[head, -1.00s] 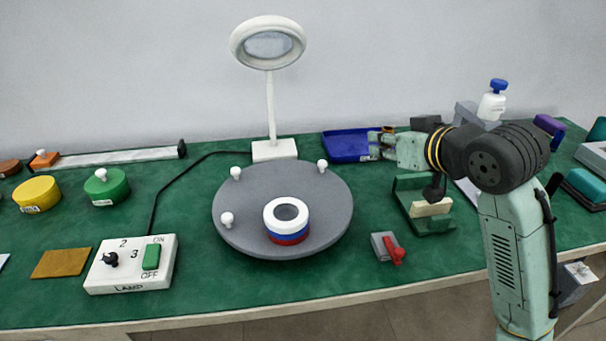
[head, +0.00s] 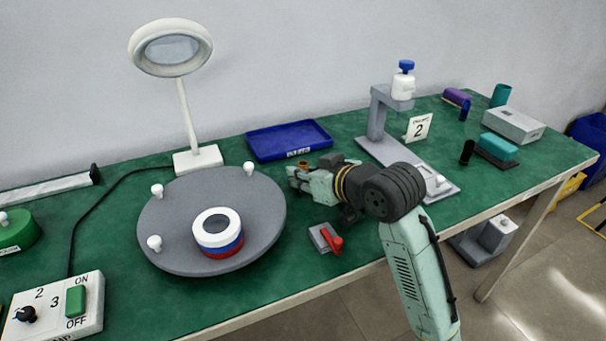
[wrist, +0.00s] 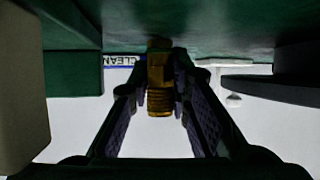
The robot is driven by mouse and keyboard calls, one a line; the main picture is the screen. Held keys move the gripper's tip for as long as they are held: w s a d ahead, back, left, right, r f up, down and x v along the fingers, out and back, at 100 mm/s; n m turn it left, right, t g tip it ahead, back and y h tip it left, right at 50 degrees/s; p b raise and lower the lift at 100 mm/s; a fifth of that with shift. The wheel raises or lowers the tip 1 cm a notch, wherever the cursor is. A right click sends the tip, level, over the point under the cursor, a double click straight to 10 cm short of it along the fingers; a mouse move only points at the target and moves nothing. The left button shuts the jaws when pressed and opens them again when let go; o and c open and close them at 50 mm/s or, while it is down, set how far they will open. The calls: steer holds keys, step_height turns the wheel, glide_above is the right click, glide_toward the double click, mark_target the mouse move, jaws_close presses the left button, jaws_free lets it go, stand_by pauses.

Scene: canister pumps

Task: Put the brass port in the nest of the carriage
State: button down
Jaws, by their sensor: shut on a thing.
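My gripper (head: 296,174) is in front of the blue tray, just right of the grey turntable, and points left. In the wrist view its two fingers (wrist: 160,112) are shut on the brass port (wrist: 158,88), a ribbed brass cylinder. In the head view only a small brass spot of the port (head: 303,163) shows at the gripper. A grey press stand with a long base plate (head: 408,168) stands at the right, with a white knob (head: 439,181) near its front end. My arm partly covers this plate. I cannot make out the carriage's nest.
The turntable (head: 170,250) holds a white, blue and red ring stack (head: 218,234). The blue tray (head: 290,138) is behind my gripper. A grey block with a red lever (head: 325,238) sits in front. A green part (wrist: 70,72) and cream block (wrist: 22,95) are close in the wrist view.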

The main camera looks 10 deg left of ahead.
steer(key=shift+f, duration=0.1)
steer(key=c, duration=1.9)
jaws_free()
steer(key=shift+c, duration=0.2)
steer(key=shift+o, duration=0.8)
